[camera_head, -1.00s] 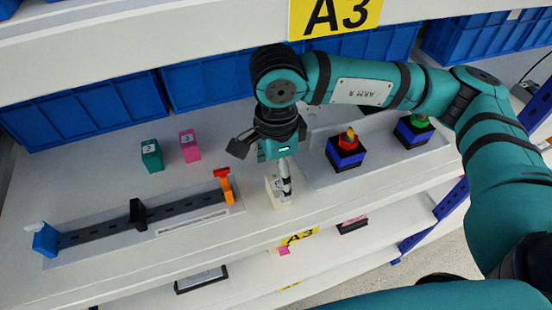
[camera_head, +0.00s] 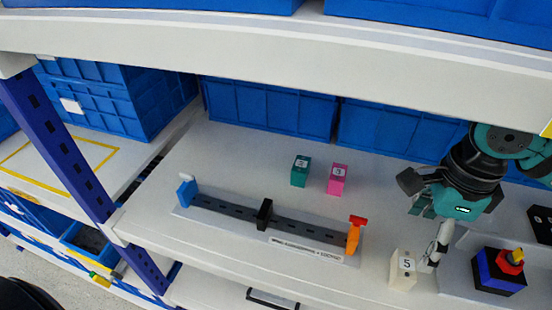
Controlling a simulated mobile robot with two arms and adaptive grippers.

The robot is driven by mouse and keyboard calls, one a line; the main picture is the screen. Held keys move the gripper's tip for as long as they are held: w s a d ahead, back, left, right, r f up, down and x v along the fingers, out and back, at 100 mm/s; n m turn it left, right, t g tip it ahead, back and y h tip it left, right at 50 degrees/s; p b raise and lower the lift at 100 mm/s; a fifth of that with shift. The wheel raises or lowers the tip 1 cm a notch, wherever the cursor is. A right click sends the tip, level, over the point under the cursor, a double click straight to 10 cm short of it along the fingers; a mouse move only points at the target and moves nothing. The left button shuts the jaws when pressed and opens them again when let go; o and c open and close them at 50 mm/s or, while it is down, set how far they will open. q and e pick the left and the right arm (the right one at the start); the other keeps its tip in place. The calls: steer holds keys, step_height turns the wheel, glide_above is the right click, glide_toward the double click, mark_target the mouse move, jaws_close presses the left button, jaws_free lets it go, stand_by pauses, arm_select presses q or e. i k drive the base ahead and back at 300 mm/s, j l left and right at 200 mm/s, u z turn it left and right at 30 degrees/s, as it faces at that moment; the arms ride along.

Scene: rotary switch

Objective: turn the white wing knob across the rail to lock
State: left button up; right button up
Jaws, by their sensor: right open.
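The rail (camera_head: 238,211) lies on the shelf, a dark strip on a grey base plate. At its left end stands a blue block (camera_head: 187,194) with the small white wing knob (camera_head: 184,178) on top; the knob's exact angle is too small to tell. An orange block (camera_head: 353,240) with a red wing (camera_head: 358,220) stands at the right end, and a black block (camera_head: 264,213) sits at mid-rail. My right gripper (camera_head: 433,257) is open, pointing down beside the white block, well right of the rail. Whether it touches that block I cannot tell. My left gripper is out of view.
A white block marked 5 (camera_head: 403,270) stands right of the rail. Teal (camera_head: 300,171) and pink (camera_head: 338,179) blocks stand behind it. A blue-black block with a red knob (camera_head: 498,271) is at right. The upper shelf (camera_head: 280,55) overhangs. Shelf space left of the teal block is clear.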

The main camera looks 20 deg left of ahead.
mark_target(187, 177)
steer(key=k, duration=1.5)
